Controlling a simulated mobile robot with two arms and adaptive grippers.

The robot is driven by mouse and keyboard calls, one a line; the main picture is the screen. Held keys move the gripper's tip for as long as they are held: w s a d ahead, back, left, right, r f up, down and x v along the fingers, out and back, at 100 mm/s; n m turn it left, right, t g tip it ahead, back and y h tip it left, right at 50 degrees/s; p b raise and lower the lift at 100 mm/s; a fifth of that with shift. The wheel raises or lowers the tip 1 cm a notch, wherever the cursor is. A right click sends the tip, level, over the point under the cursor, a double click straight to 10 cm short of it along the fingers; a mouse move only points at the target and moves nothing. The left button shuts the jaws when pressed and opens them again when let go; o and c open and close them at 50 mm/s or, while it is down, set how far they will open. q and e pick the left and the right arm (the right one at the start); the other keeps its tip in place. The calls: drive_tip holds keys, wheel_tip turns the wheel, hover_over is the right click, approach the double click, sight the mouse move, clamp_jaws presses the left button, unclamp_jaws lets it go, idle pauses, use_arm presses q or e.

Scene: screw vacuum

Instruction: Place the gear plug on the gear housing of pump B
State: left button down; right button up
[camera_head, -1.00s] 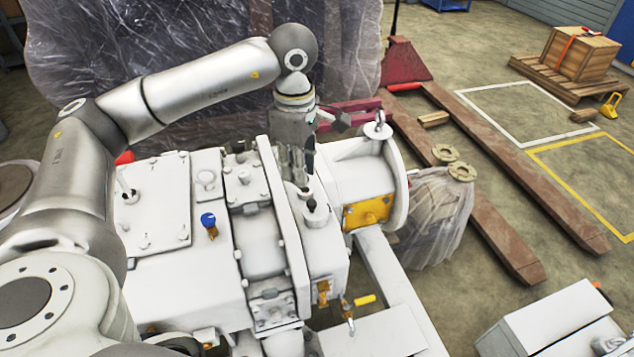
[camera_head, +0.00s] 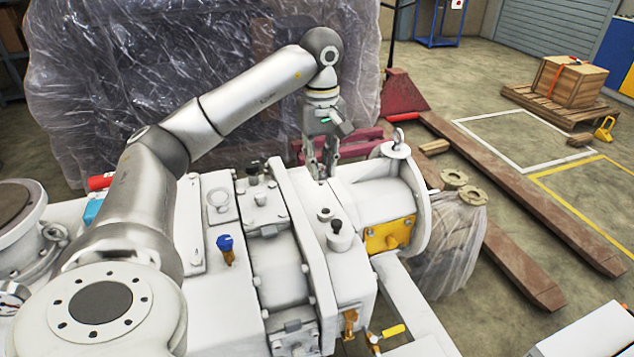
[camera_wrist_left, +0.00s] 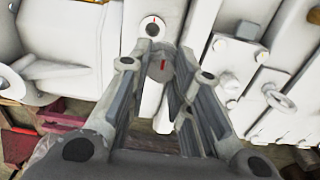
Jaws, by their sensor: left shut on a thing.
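My left gripper (camera_head: 322,165) points down over the far end of the white gear housing (camera_head: 345,275) of the pump. Its fingers are closed on a small grey round piece with a red mark, which looks like the gear plug (camera_wrist_left: 160,68), in the left wrist view. In the head view the fingers largely hide it. I cannot tell whether it touches the housing. A red-marked round cap (camera_wrist_left: 152,27) lies beyond the fingertips. My right gripper is out of view.
A blue-topped valve (camera_head: 225,248) and several bolts stand up from the pump. A lifting eye (camera_head: 397,138) rises right of the gripper. A plastic-wrapped load (camera_head: 200,70) stands behind.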

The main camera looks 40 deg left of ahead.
use_arm(q)
drive_tip(key=w+a+f, duration=0.1)
drive_tip(key=f, duration=0.1)
drive_tip(key=w+a+f, duration=0.1)
drive_tip(key=a+f, duration=0.1)
drive_tip(key=w+a+f, duration=0.2)
drive_tip(key=shift+w+a+f+p, duration=0.1)
drive_tip(key=shift+a+f+p, duration=0.15)
drive_tip(key=shift+p, duration=0.05)
drive_tip(key=shift+w+a+f, duration=0.1)
drive_tip(key=shift+a+f, duration=0.05)
drive_tip(key=shift+f, duration=1.55)
drive_tip(key=shift+f, duration=0.1)
drive_tip(key=c, duration=1.3)
unclamp_jaws()
wheel_tip(320, 180, up, 12)
